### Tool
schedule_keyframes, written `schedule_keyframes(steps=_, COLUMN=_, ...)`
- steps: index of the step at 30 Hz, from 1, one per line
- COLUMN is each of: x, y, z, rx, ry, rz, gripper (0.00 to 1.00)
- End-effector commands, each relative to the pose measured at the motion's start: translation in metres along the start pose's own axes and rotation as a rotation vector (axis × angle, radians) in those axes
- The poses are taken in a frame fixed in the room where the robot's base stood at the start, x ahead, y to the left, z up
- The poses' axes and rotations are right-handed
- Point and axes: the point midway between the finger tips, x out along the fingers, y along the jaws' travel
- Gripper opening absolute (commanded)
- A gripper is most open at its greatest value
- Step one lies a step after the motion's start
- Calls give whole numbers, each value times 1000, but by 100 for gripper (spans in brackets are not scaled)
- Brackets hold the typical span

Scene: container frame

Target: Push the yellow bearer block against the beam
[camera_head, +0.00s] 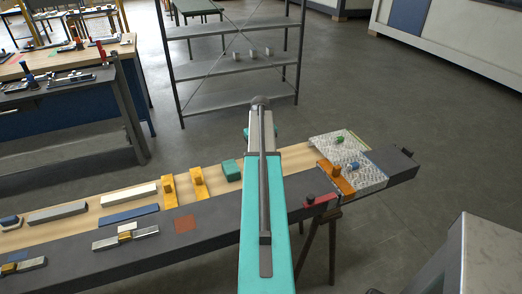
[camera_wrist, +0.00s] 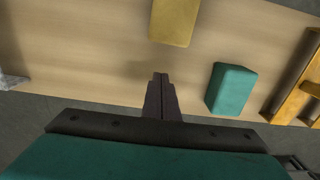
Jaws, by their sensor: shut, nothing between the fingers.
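The yellow block (camera_wrist: 174,20) lies on the pale wooden surface (camera_wrist: 80,50), at the top edge of the wrist view and partly cut off. My gripper (camera_wrist: 160,77) is shut and empty, its fingertips pointing toward the block with a gap of bare wood between them. In the head view my arm hides the gripper and the yellow block. The long dark grey beam (camera_head: 190,236) runs along the near side of the wooden strip. I cannot see the contact between block and beam.
A teal block (camera_wrist: 232,90) lies right of my fingers; it also shows in the head view (camera_head: 232,170). Beyond it are two orange stops (camera_head: 197,182). A patterned silver sheet (camera_head: 372,172) with an orange piece (camera_head: 335,178) lies right of my arm.

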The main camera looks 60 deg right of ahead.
Motion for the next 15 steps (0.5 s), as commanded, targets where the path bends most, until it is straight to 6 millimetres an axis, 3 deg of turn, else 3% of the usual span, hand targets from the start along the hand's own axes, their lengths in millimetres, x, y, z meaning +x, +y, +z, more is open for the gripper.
schedule_keyframes(steps=10, x=36, y=0, z=2, rx=1, ry=-2, rz=-1, gripper=0)
schedule_keyframes(steps=15, x=33, y=0, z=21, rx=2, ry=-1, rz=0, gripper=0)
